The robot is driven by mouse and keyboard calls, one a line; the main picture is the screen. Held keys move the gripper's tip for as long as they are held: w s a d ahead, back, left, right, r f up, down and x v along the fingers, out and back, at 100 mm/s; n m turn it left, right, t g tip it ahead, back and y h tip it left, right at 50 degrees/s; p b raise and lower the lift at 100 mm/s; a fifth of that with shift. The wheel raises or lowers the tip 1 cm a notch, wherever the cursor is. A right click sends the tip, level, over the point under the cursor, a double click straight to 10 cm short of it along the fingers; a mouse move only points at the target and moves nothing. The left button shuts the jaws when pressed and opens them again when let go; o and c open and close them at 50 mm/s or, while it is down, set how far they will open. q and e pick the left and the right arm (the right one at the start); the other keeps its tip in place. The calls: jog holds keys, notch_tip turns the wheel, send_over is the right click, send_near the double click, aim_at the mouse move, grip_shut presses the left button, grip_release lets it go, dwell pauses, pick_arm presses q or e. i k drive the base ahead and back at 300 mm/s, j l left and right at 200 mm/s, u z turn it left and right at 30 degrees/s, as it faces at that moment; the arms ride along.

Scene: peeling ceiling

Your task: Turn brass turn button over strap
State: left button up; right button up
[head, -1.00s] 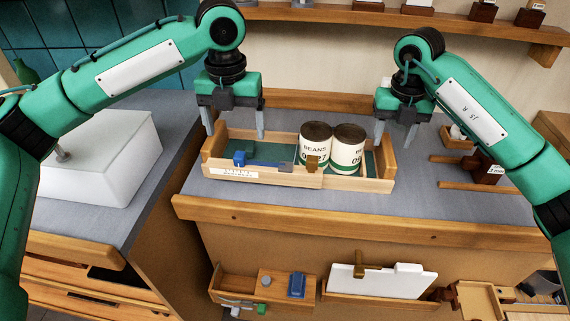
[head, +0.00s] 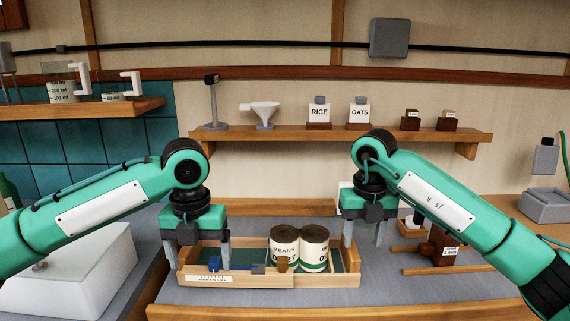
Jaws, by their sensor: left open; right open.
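A small brass-coloured piece (head: 283,263), which looks like the turn button, sits at the front wall of a wooden tray (head: 320,281). Its exact angle is too small to tell. I cannot clearly make out a strap; a blue piece with a flat bar (head: 240,267) lies along the tray's front left. Two bean cans (head: 284,245) (head: 314,250) stand upright in the tray behind the brass piece. My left gripper (head: 199,254) is open and empty at the tray's left end. My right gripper (head: 364,232) is open and empty at its right end.
A wooden shelf (head: 340,135) with a funnel and labelled blocks runs along the wall. Wooden pieces (head: 440,250) lie at right. The grey counter (head: 400,290) is clear right of the tray's front.

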aim_at(283, 261)
jog(key=k, duration=1.25)
